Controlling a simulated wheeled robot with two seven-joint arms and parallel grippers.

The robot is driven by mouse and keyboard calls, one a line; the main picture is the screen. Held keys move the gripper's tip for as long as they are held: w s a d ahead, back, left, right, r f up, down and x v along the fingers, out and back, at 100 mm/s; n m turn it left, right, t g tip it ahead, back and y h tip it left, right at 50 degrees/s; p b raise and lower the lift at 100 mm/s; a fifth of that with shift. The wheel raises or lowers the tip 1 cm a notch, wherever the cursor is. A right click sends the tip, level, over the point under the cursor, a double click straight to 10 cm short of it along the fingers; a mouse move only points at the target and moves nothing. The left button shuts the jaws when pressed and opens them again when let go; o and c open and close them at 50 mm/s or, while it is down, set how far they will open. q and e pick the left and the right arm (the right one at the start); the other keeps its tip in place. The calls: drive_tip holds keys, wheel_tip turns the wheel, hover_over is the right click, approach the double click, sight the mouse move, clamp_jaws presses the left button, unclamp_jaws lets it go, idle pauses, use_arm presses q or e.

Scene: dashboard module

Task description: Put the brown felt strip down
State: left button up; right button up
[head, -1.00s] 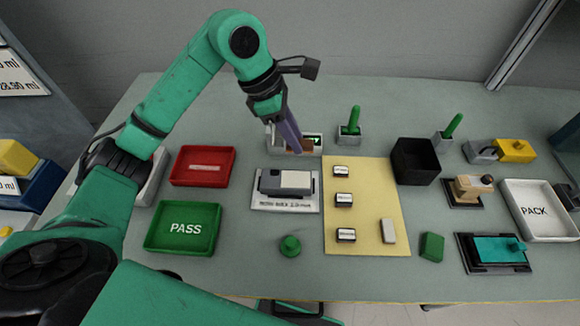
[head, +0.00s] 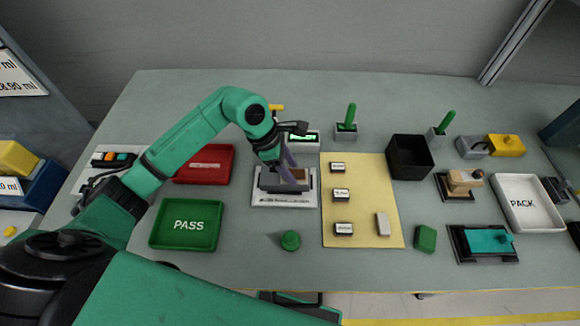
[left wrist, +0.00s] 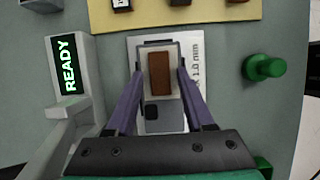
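The brown felt strip (left wrist: 160,74) shows in the left wrist view, lying flat on the pale block of the grey module (left wrist: 164,119). The module sits on a white labelled plate (head: 285,201) at the table's middle. My left gripper (left wrist: 160,72) is over the module, one purple finger on each side of the strip. Pale surface shows between each finger and the strip, so the fingers stand apart from it and look open. In the head view my left gripper (head: 288,178) hides much of the module. My right gripper is out of view.
A tester with a lit READY display (left wrist: 68,66) stands just behind the module. A green knob (head: 290,240) stands in front, and a yellow mat (head: 363,228) with small labelled blocks lies to the right. A red tray (head: 205,165) and green PASS tray (head: 187,226) are left.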

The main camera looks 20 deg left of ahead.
use_arm(q)
drive_tip(key=shift+r, duration=0.2)
drive_tip(key=shift+a+r, duration=0.15)
drive_tip(key=shift+r, duration=0.05)
drive_tip(key=b+v, duration=0.2)
drive_tip(key=v, duration=0.9)
drive_tip(key=shift+r+b, duration=0.25)
drive_tip(key=shift+b, duration=0.1)
